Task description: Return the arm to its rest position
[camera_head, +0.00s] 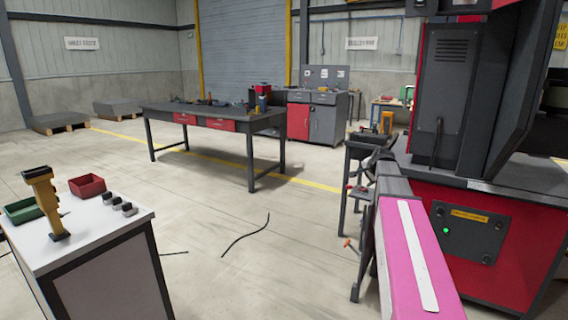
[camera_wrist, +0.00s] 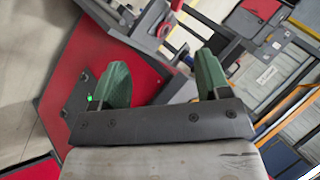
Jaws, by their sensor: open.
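My gripper (camera_wrist: 162,72) shows in the wrist view with its two green fingers wide apart. Nothing is held between them. In the wrist view the red side of a machine (camera_wrist: 72,75) with a green light lies behind and to the left of the fingers. In the head view my pink arm reaches forward from the lower right, alongside the red and dark grey machine (camera_head: 480,235). Its far end is dark and partly blends with the items behind it, so the fingers cannot be made out there.
A white-topped cabinet (camera_head: 105,235) at lower left holds a yellow scanner-like device (camera_head: 45,203), a green bin (camera_head: 24,210), a red bin (camera_head: 87,186) and small dark parts. A workbench (camera_head: 215,116) stands farther back. A black cable (camera_head: 246,235) lies on open floor between them.

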